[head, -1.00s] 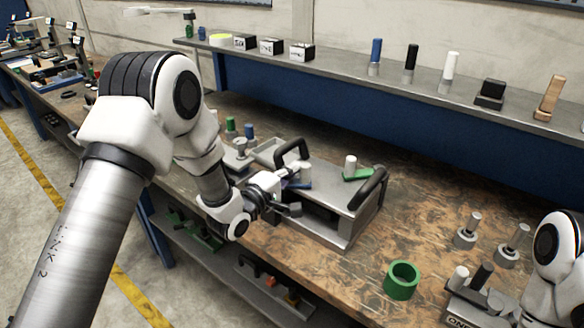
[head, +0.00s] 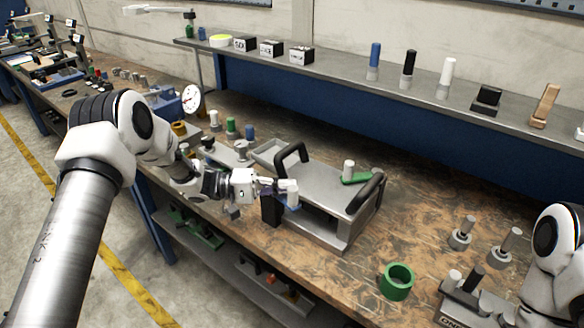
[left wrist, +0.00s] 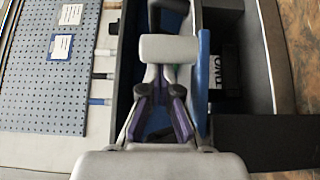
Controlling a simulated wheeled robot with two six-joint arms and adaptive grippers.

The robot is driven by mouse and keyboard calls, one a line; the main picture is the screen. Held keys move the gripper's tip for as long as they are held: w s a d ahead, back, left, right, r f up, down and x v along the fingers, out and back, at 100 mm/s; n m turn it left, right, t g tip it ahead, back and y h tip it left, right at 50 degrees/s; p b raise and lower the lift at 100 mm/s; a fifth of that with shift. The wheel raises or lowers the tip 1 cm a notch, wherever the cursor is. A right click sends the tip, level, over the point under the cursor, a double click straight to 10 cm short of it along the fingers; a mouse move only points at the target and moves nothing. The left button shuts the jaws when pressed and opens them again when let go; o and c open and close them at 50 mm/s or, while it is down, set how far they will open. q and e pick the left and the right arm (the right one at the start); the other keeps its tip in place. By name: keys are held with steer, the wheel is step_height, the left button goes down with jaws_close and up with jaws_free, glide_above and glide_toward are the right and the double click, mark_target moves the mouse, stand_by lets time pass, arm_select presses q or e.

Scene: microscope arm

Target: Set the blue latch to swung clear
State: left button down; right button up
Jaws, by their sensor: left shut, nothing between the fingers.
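The steel fixture (head: 325,190) with two black handles stands on the bench. Its blue latch (head: 292,204), with a white knob (head: 290,187), lies at the fixture's front left corner and points out past the front edge. My left gripper (head: 277,189) is shut beside the knob; whether it touches is hard to tell. In the left wrist view the shut fingers (left wrist: 160,112) lie just behind a pale knob (left wrist: 168,48), with a blue strip (left wrist: 203,82) to their right. A green latch (head: 356,178) with its own white knob sits on the fixture's top right. My right gripper is not visible.
A green ring (head: 397,282) and steel posts (head: 461,234) stand to the right on the bench. A grey tray (head: 265,152) and a dial gauge (head: 190,98) are to the left. A shelf (head: 400,88) runs behind.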

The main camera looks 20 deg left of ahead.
arm_select(q)
steer(key=g, duration=0.1)
steer(key=m+g, duration=0.1)
steer(key=s+g, duration=0.1)
steer(key=shift+a+m+h+p, duration=0.25)
steer(key=shift+m+h+p, duration=0.05)
steer(key=shift+m+p, duration=0.1)
steer(key=shift+s+a, duration=0.1)
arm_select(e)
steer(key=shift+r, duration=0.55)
arm_select(q)
steer(key=shift+s, duration=0.1)
steer(key=shift+a, duration=0.1)
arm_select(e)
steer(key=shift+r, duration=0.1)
